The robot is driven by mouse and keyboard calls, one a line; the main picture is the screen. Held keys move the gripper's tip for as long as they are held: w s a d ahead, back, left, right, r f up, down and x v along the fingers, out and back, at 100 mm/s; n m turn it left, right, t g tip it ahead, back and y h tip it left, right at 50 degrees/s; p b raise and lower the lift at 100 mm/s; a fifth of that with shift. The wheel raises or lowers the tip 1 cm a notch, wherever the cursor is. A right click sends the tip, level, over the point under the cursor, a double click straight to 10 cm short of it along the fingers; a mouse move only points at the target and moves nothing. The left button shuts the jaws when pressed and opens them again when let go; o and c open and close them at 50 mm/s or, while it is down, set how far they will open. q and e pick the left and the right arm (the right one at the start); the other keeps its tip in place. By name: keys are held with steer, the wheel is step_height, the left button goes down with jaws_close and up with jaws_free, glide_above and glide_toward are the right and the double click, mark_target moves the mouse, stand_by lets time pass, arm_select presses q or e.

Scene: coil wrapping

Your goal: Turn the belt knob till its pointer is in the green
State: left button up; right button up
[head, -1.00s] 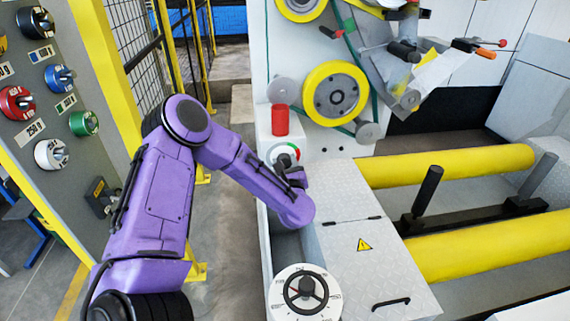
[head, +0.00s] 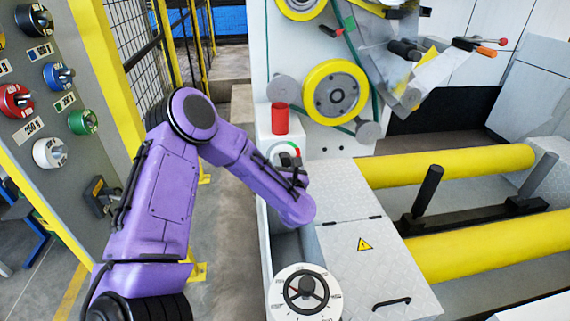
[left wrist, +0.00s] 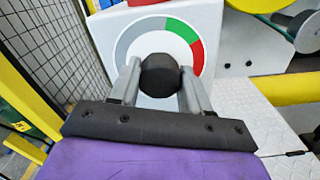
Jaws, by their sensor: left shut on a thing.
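The belt knob (left wrist: 160,76) is a round black knob on a white panel, seen in the left wrist view. Around it is a dial ring (left wrist: 181,28) with grey, green and red parts; green lies at the upper right and red below it. My left gripper (left wrist: 157,80) is shut on the knob, one finger on each side. I cannot make out the pointer. In the head view, the dial (head: 296,150) shows small beyond my left gripper (head: 289,164), which partly hides the knob. My right gripper is not in view.
A red cylinder (head: 280,119) stands just above the dial. A yellow wheel (head: 336,91) with a green belt is to the right. A white dial with a handwheel (head: 305,291) is in front. Yellow rollers (head: 455,165) lie at right, and a panel of coloured knobs (head: 83,122) at left.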

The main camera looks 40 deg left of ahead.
arm_select(q)
steer(key=m, duration=0.3)
steer(key=shift+w+m, duration=0.1)
steer(key=shift+m, duration=0.2)
steer(key=m, duration=0.3)
steer(key=shift+d+m+p, duration=0.1)
steer(key=shift+m+p, duration=0.2)
steer(key=m, duration=0.3)
steer(key=shift+m+p, duration=0.3)
steer(key=shift+m, duration=0.1)
steer(key=m+p, duration=0.1)
steer(key=m, duration=0.3)
steer(key=m+p, duration=0.1)
steer(key=m, duration=0.6)
steer(key=shift+f, duration=0.15)
steer(key=m+p, duration=0.1)
steer(key=m, duration=0.3)
steer(key=shift+f, duration=0.1)
steer(key=shift+f+m+p, duration=0.1)
steer(key=shift+m+p, duration=0.2)
steer(key=shift+m, duration=0.9)
steer(key=shift+f, duration=0.1)
